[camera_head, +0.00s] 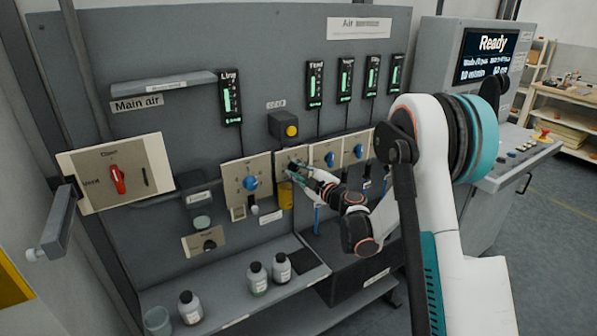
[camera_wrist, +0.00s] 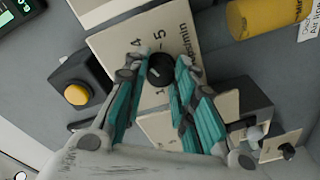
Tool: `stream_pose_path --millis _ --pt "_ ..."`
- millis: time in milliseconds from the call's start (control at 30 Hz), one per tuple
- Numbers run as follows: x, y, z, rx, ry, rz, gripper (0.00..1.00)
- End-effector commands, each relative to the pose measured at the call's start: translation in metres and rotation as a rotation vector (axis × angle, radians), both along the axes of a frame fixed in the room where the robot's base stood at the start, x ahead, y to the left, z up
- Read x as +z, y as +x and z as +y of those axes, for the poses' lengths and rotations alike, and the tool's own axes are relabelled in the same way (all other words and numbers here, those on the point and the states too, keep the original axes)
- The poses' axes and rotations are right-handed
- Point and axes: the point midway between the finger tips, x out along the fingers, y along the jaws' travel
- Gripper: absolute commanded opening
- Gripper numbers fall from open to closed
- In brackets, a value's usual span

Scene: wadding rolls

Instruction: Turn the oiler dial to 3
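The oiler dial is a small black round knob (camera_wrist: 160,70) on a cream plate (camera_wrist: 122,42) lettered "drops/min", with a 5 beside it in the wrist view. Its other numbers are partly covered, and I cannot read its setting surely. My gripper (camera_wrist: 159,62) has teal fingers on both sides of the knob, close to its edges. It looks open around the knob; firm contact does not show. In the head view my gripper (camera_head: 298,169) is at the panel, covering much of the dial plate (camera_head: 283,160).
Blue-knob dials (camera_head: 250,183) flank the oiler plate. A black box with a yellow button (camera_head: 291,131) is just above it, and a yellow cylinder (camera_head: 285,196) is below. Bottles (camera_head: 257,279) stand on the lower shelf. A red-handled switch (camera_head: 118,180) is at left.

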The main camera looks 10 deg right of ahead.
Motion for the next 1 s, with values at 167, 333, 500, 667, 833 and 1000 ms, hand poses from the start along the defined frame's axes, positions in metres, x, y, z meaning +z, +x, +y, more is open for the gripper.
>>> stream_pose_path --millis 167,333,500,667,833,1000 --pt "-0.0002 -0.0002 0.0004 0.001 -0.008 -0.002 0.01" --pt "-0.0002 -0.0002 0.0005 0.001 -0.051 -0.017 0.01" --pt "-0.0002 0.0000 0.0006 0.002 -0.146 -0.047 0.01" --pt "0.0001 -0.0002 0.0008 0.001 -0.270 -0.087 0.01" --pt "0.0002 -0.0002 0.0010 0.001 -0.410 -0.132 0.01" --pt "0.0004 -0.0001 0.0014 0.002 -0.536 -0.174 0.01"
